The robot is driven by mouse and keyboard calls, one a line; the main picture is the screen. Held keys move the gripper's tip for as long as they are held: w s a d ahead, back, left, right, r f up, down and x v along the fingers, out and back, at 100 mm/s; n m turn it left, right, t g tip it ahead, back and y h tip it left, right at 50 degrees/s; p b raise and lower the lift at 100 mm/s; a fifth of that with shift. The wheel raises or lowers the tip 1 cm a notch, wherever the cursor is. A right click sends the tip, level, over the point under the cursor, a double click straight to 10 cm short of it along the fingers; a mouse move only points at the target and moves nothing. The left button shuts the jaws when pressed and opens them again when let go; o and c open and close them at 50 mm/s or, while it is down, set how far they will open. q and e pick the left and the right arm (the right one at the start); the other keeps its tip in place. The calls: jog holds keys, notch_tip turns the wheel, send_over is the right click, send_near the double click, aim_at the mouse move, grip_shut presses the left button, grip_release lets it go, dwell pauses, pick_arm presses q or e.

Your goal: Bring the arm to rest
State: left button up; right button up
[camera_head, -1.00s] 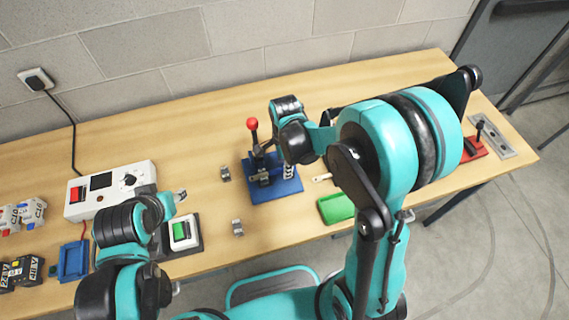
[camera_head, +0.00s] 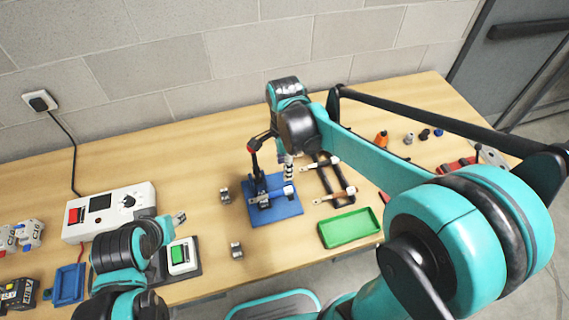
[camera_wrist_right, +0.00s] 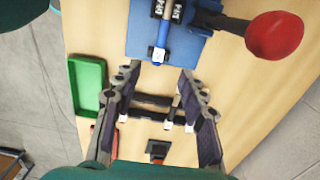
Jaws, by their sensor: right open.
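My right arm (camera_head: 365,150) reaches in from the lower right, and its wrist hangs above the lever fixture. My right gripper (camera_head: 288,168) points down beside the fixture, partly hidden in the head view. In the right wrist view its two fingers (camera_wrist_right: 158,85) are apart with nothing between them. The blue fixture plate (camera_head: 288,209) carries a lever with a red knob (camera_head: 253,145). The knob also shows close by in the right wrist view (camera_wrist_right: 274,38).
A green tray (camera_head: 350,228) and a dark rack (camera_head: 328,180) lie right of the fixture. A white control box (camera_head: 108,212), a green button (camera_head: 180,256) and a blue holder (camera_head: 68,284) are at the left. Small parts line the right.

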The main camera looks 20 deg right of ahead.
dwell(0.5)
jog(key=s+d+n+t+b, duration=0.1)
jog(key=s+d+n+t, duration=0.1)
jog(key=s+n, duration=0.3)
jog(key=s+d+n+t+b, duration=0.2)
jog(key=s+n+t, duration=0.3)
jog(key=n, duration=0.7)
jog(key=shift+s+d+n, duration=0.15)
jog(key=shift+d+n, duration=0.15)
